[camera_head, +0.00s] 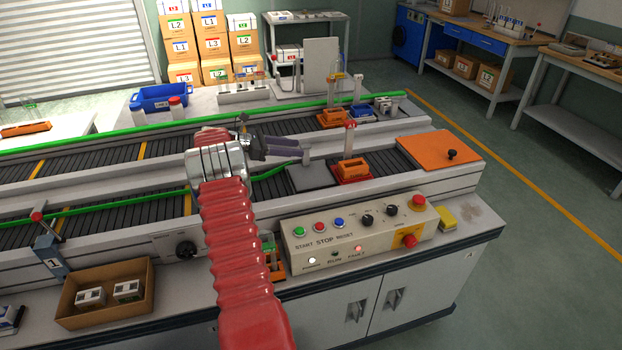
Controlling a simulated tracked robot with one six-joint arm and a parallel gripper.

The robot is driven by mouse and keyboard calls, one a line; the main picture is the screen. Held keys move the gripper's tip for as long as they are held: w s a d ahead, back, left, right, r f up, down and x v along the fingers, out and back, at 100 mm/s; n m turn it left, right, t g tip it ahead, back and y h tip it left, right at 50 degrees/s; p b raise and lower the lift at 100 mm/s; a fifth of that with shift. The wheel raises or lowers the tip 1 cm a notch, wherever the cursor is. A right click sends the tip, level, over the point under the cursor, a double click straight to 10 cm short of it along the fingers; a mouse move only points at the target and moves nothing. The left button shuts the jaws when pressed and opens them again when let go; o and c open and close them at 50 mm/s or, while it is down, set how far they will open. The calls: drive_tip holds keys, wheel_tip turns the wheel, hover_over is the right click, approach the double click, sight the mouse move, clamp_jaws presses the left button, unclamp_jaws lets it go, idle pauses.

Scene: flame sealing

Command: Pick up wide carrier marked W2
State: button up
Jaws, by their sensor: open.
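I cannot read a W2 mark on any carrier in view. An orange carrier (352,169) sits on a red base on the near conveyor, to the right of a grey plate. Another orange carrier (333,119) stands on the far conveyor, next to a blue carrier (362,111). My gripper (304,150) is open, with its dark fingers pointing right above the near conveyor. It is left of the nearer orange carrier and apart from it, and I see nothing held.
A control panel (358,230) with buttons and knobs stands at the front. An orange plate with a black knob (438,149) covers the near conveyor's right end. A post with a red top (350,136) stands behind the nearer carrier. A cardboard box (105,292) sits front left.

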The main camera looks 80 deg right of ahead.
sight(306, 148)
drive_tip(key=shift+s, duration=0.1)
drive_tip(key=shift+x, duration=2.55)
drive_tip(key=shift+c, duration=0.6)
clamp_jaws()
